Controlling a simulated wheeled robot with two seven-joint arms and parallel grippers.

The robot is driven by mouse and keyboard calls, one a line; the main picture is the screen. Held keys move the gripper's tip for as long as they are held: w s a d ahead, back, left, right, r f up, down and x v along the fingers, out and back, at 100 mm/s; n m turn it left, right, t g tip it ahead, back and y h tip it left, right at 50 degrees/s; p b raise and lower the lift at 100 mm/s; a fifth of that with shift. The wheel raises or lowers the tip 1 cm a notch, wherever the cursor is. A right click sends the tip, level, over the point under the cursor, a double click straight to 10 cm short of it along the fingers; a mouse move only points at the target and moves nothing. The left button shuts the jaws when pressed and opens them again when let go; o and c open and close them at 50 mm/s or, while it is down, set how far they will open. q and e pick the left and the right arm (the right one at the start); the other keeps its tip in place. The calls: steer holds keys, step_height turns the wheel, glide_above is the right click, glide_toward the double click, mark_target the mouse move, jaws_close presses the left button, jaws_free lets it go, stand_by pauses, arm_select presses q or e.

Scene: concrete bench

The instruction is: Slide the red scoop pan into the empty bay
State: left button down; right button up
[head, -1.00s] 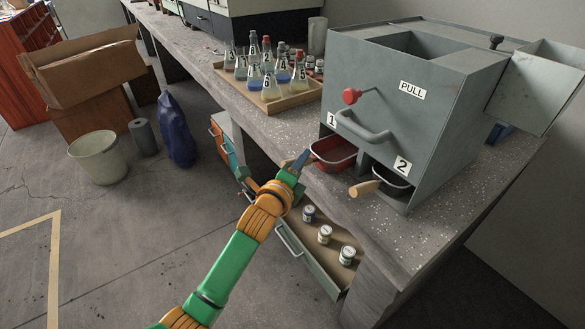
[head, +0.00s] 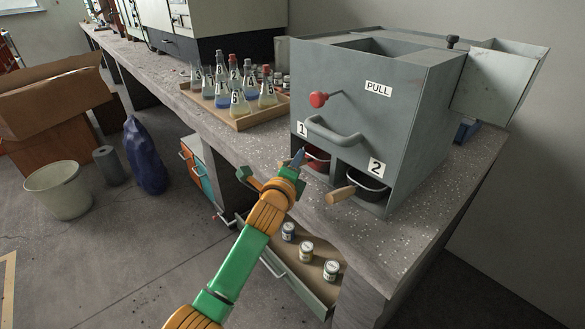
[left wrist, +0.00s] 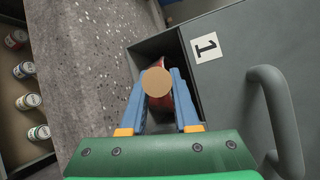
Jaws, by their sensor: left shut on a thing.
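The grey machine (head: 420,110) has two low bays with labels 1 and 2. The red scoop pan (head: 317,161) is mostly inside bay 1, below label 1 (head: 302,129). My left gripper (head: 294,166) is just in front of that bay. In the left wrist view, its blue fingers (left wrist: 158,88) are shut on the pan's handle, whose round tan end (left wrist: 156,82) faces the camera. A strip of the red pan (left wrist: 184,103) shows behind the handle, within the bay's opening. The pan's far end is hidden in the bay. My right gripper is not in view.
A black pan (head: 369,184) with a wooden handle (head: 340,195) sits in bay 2, its handle sticking out. A curved grey bar (head: 335,131) juts out above the bays. A tray of flasks (head: 236,118) stands left. An open drawer (head: 272,262) with jars is below.

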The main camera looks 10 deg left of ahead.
arm_select(q)
steer(key=c, duration=0.6)
jaws_free()
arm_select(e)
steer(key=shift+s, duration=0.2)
arm_select(q)
steer(key=s, duration=0.2)
steer(key=s+p, duration=0.1)
steer(key=s, duration=0.1)
steer(key=s+r+p, duration=0.1)
steer(key=s, duration=0.2)
steer(key=shift+a, duration=0.3)
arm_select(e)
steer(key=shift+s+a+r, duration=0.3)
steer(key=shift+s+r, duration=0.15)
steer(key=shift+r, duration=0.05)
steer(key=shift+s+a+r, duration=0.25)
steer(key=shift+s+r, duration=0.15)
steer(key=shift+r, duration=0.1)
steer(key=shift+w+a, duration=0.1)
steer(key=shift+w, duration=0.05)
